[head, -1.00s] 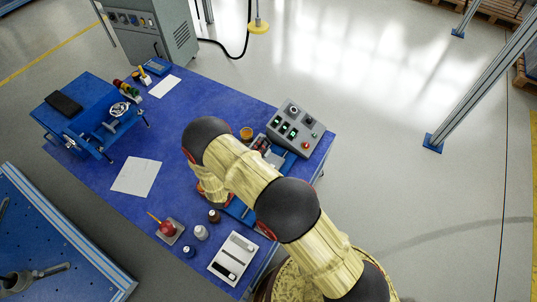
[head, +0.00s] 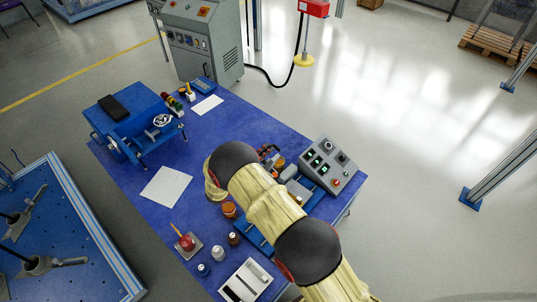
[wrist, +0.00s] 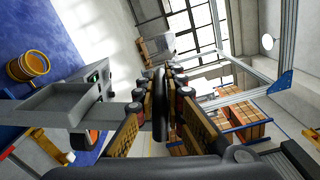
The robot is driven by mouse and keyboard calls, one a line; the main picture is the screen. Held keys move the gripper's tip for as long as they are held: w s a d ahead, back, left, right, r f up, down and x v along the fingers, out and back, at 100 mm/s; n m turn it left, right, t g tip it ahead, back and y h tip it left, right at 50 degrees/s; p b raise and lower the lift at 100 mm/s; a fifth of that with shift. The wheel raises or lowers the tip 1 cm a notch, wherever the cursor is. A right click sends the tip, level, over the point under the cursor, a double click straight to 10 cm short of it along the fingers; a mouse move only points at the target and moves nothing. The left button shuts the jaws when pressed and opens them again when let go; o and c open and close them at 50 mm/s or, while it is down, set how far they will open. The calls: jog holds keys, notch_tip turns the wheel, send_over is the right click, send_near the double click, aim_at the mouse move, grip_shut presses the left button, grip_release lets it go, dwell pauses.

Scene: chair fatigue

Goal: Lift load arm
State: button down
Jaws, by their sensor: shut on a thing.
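My gripper shows in the wrist view (wrist: 161,108), its two yellow-sided fingers closed from both sides on an upright dark bar (wrist: 160,88). The bar looks like the load arm, though its ends are hard to trace. In the head view my arm covers much of the blue test fixture (head: 257,236) at the table's right side, and only a dark part of what seems to be my gripper (head: 268,152) shows past the arm. The grip itself is hidden there.
A grey control box (head: 328,165) with green displays stands close to my arm at the table's right edge. Paper (head: 166,187) and a blue fixture (head: 135,128) are on the left.

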jog(key=c, duration=1.8)
grip_release()
jog(key=shift+c, duration=0.2)
jog(key=v, duration=1.2)
